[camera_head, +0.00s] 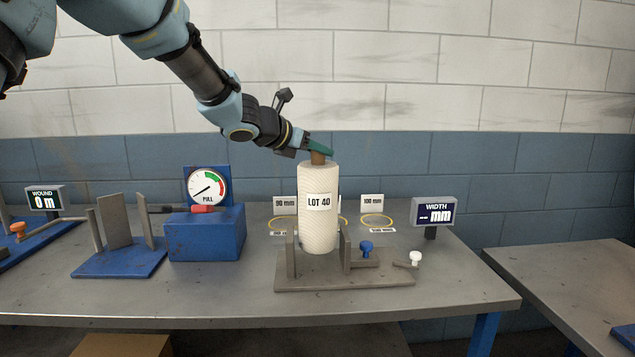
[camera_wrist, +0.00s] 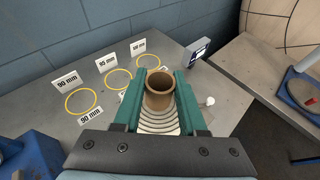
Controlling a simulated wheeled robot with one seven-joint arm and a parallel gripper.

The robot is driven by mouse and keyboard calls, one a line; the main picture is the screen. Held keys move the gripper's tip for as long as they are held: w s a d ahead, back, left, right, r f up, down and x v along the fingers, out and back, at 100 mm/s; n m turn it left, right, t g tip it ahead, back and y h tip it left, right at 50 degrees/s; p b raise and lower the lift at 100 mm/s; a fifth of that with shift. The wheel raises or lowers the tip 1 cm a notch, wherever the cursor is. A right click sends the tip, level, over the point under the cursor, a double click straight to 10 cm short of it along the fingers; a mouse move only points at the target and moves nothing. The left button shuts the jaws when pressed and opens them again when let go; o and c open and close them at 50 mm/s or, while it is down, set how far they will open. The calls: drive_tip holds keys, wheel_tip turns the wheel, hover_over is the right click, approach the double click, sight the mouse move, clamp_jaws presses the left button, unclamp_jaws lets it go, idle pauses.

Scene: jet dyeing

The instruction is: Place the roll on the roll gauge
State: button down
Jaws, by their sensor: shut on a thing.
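The roll (camera_head: 318,225) is a cream, upright cylinder with a "LOT 40" label and a brown core sticking out of its top. My gripper (camera_head: 318,149) is shut on the core at the top of the roll. In the wrist view my gripper (camera_wrist: 158,95) has a green finger on each side of the brown core (camera_wrist: 160,88). The roll gauge (camera_head: 345,281) is a grey base with uprights and a blue knob (camera_head: 366,247). The roll's lower end is between the uprights; I cannot tell whether it touches the base. The width display (camera_head: 433,213) reads "-- mm".
Yellow rings with size cards, such as the 100 mm ring (camera_head: 377,221), lie behind the gauge. A blue box with a pull dial (camera_head: 208,187) and a blue-based stand (camera_head: 119,258) are to the left. A white knob (camera_head: 415,258) is at the right.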

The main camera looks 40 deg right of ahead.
sight(318, 189)
drive_tip(key=shift+f, duration=2.85)
drive_tip(key=shift+f+b, duration=0.15)
drive_tip(key=shift+b, duration=0.15)
drive_tip(key=shift+c, duration=2.3)
unclamp_jaws()
